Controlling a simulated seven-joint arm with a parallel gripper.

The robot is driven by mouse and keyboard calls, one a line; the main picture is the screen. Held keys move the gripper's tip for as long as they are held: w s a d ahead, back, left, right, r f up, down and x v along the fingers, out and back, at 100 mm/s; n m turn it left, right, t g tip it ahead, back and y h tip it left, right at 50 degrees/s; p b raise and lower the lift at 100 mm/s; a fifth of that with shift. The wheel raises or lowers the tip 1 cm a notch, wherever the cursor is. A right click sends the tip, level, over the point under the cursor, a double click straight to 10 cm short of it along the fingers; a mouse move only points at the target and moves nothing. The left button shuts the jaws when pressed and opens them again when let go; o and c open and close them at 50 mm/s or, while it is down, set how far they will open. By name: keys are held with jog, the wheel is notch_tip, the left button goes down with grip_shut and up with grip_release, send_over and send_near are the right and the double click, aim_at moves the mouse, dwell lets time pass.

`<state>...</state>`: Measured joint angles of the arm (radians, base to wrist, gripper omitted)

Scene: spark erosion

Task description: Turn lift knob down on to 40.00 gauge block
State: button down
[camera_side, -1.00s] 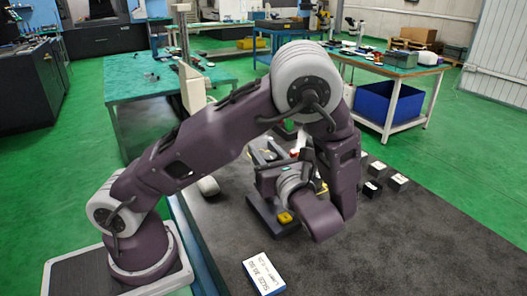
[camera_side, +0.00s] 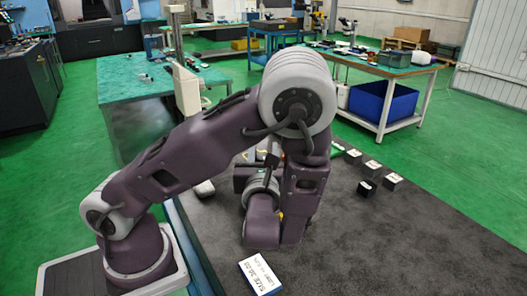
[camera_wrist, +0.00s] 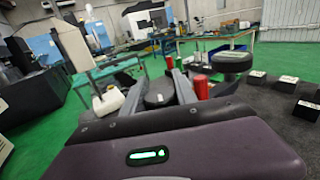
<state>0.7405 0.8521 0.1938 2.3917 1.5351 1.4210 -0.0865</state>
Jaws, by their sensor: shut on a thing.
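In the wrist view, my gripper (camera_wrist: 160,80) has its two grey fingers on either side of a dark round knob (camera_wrist: 157,96), and it is shut on it. A pale line marks the knob's top. In the side view, my wrist and forearm hide the fingers, the knob and most of the device under them. Small dark blocks with white labels stand on the dark mat, one at the right in the wrist view (camera_wrist: 287,83) and also in the side view (camera_side: 392,181). Their numbers are too small to read. I cannot tell which is the 40.00 block.
A blue-edged white label card (camera_side: 261,275) lies at the front of the dark mat (camera_side: 420,245). In the wrist view, a red cylinder (camera_wrist: 201,87) and a dark round disc (camera_wrist: 232,61) stand close right of my fingers.

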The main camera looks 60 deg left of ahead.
jog(key=c, duration=1)
grip_release()
jog(key=shift+o, duration=0.2)
jog(key=v, duration=0.7)
